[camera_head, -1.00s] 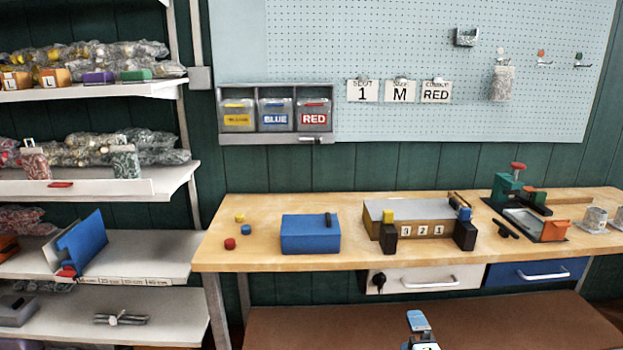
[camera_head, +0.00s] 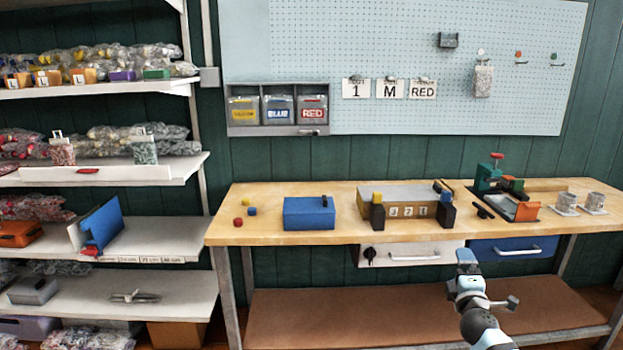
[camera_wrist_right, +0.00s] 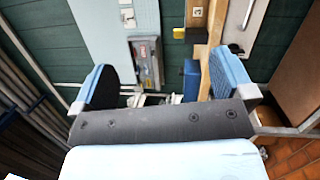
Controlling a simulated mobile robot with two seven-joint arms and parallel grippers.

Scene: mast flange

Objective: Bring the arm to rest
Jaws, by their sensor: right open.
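My right gripper (camera_head: 467,257) shows in the head view in front of the workbench's drawers, below the bench top. In the right wrist view my right gripper (camera_wrist_right: 160,85) has its two blue-padded fingers wide apart with nothing between them. The bench and the wall bins show beyond the fingers, turned on their side. My right arm (camera_head: 483,315) comes up from the bottom of the head view. My left gripper is not in view.
The wooden workbench (camera_head: 268,240) carries a blue box (camera_head: 309,214), a numbered block fixture (camera_head: 405,211) and a green press (camera_head: 488,176). Shelves (camera_head: 130,173) with bagged parts stand at the left. A brown lower shelf (camera_head: 330,310) under the bench is clear.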

